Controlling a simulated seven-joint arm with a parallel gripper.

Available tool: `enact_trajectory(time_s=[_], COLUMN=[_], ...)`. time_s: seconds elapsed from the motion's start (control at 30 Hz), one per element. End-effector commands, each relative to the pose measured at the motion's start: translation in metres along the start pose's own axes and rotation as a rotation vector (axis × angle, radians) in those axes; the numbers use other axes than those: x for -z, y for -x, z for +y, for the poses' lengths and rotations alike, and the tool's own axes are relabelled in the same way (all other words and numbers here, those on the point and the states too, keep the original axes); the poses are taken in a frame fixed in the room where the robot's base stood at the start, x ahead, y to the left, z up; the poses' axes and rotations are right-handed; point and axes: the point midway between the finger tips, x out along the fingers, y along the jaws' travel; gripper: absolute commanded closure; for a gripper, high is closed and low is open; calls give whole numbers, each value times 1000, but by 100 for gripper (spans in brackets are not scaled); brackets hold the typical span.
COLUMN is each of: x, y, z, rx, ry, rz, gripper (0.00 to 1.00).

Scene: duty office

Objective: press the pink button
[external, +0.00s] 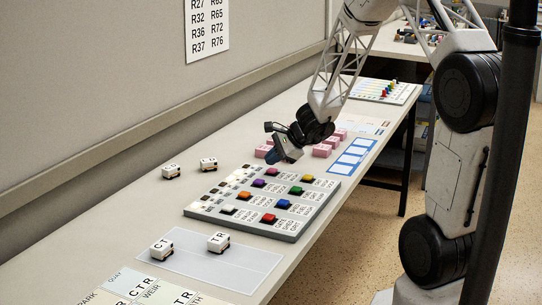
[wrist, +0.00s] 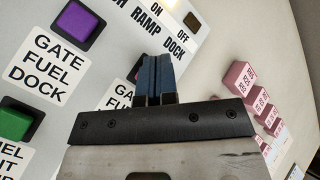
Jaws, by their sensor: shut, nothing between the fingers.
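The grey button panel (external: 262,231) lies on the long table and carries several coloured buttons with white labels. A small reddish-pink button (external: 271,170) is at its far edge; its exact colour is hard to tell. My gripper (external: 274,156) is shut and empty, above the far end of the panel, close over that button. In the wrist view the shut blue fingers (wrist: 154,78) point at the panel and partly cover a label. A purple button (wrist: 75,24) and a green button (wrist: 14,122) are at the left.
Pink blocks (external: 322,150) stand beyond the panel, also at the right in the wrist view (wrist: 240,79). A blue-framed card (external: 352,157) lies beside them. White lettered blocks (external: 171,171) stand left of the panel, others on a pale mat (external: 225,266). The wall borders the table's left.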

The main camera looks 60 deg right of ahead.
Motion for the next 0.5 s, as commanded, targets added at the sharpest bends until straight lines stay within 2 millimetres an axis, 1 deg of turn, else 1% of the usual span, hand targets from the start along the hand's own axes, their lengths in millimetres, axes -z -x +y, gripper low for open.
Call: enact_trajectory(time_s=[0.5], x=[-18], y=[25], z=[-19], rx=[1], ry=[2], rz=[0], gripper=[100])
